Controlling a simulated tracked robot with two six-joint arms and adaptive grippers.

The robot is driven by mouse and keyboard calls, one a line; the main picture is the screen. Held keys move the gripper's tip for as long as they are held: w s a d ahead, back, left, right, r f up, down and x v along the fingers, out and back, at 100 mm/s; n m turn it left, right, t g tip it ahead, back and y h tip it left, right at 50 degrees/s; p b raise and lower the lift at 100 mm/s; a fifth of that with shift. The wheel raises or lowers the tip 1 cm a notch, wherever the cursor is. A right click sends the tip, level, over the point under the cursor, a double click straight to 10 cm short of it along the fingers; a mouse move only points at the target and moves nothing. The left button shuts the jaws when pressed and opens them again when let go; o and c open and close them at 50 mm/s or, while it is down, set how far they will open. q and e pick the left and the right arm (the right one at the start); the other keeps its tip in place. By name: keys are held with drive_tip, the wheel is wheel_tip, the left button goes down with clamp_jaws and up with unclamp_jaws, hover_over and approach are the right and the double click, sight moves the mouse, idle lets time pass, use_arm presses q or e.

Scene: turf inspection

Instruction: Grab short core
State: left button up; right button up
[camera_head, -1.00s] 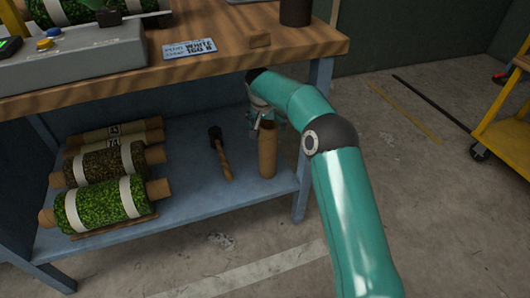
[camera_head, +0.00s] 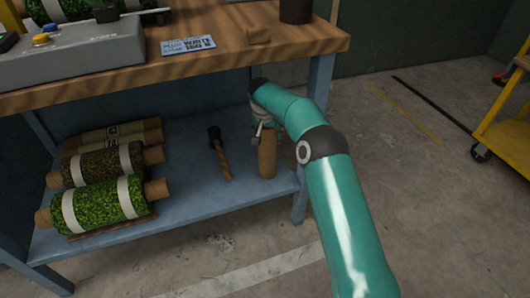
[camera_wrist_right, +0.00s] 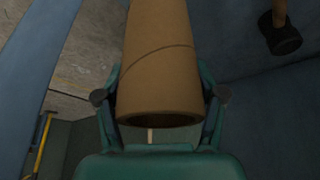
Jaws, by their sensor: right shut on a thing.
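The short core, a brown cardboard tube (camera_head: 267,158), stands upright on the blue lower shelf (camera_head: 190,205) near its right end. My right gripper (camera_head: 260,132) is at the tube's upper part and is shut on it. In the right wrist view the tube (camera_wrist_right: 160,60) fills the middle, with the right gripper's fingers (camera_wrist_right: 160,97) on both sides of it near its open end. I cannot tell whether the tube's base touches the shelf. My left gripper does not show.
A dark-headed mallet (camera_head: 220,155) lies left of the tube, and it also shows in the right wrist view (camera_wrist_right: 284,38). Several turf rolls (camera_head: 105,205) lie at the shelf's left. The wooden tabletop (camera_head: 240,62) overhangs the shelf. A table leg (camera_head: 318,95) stands close to my right arm.

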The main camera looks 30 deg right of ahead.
drive_tip(key=c, duration=0.5)
clamp_jaws()
drive_tip(key=shift+r, duration=0.15)
